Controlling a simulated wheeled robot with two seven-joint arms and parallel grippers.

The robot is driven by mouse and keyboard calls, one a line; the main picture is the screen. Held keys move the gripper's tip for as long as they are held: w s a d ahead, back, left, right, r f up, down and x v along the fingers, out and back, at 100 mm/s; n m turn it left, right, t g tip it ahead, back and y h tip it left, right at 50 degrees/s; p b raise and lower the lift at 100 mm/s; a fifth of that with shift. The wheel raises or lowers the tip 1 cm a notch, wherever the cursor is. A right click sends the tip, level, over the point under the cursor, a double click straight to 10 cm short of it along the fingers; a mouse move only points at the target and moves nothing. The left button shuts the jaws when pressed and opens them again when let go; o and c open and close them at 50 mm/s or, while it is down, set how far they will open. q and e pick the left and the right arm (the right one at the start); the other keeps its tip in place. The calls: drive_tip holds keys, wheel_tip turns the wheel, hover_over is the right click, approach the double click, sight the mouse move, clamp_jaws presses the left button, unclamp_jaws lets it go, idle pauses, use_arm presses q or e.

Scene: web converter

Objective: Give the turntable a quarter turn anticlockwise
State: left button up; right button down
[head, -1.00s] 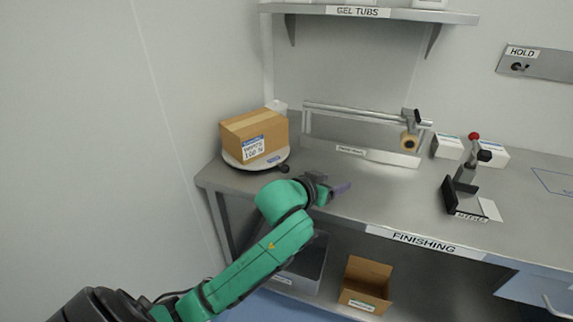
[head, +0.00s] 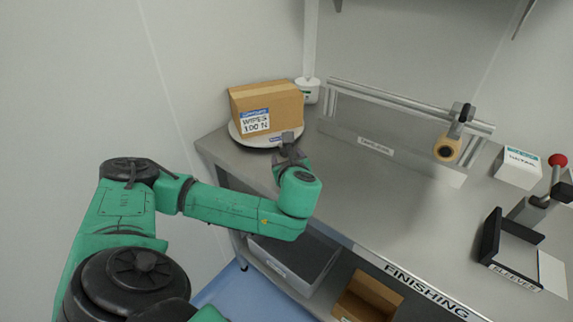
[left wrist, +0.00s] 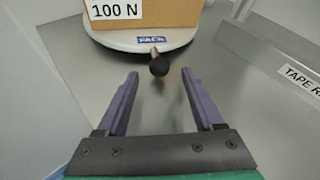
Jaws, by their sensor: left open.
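The turntable (head: 236,134) is a pale round disc at the left end of the bench. A brown cardboard box (head: 285,106) labelled "WIPES 100 N" stands on it. In the left wrist view the turntable's rim (left wrist: 110,41) carries a blue-and-white label reading "PACK", and a dark knob (left wrist: 160,67) sticks out at its near edge. My left gripper (head: 287,140) is at the near side of the turntable. Its purple fingers (left wrist: 158,92) are open and empty, pointing at the knob, which lies just beyond and between the fingertips. My right gripper is not in view.
A rail with a tape roll (head: 446,148) stands to the right of the turntable, and a small white tub (head: 308,90) behind it. A sleever (head: 512,245) stands at the far right. The wall is close on the left. The bench middle (head: 350,190) is clear.

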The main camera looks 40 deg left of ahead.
sight(285, 154)
use_arm(q)
drive_tip(key=b+x, duration=0.1)
drive_tip(key=x, duration=0.2)
drive_tip(key=shift+a+f, duration=0.1)
drive_tip(key=shift+f, duration=0.15)
drive_tip(key=shift+w+a+r+b, duration=0.1)
drive_tip(key=shift+w+a+b, duration=0.1)
drive_tip(key=shift+a+b, duration=0.15)
drive_tip(key=shift+c, duration=0.2)
drive_tip(key=shift+d, duration=0.1)
drive_tip(key=c, duration=1)
clamp_jaws()
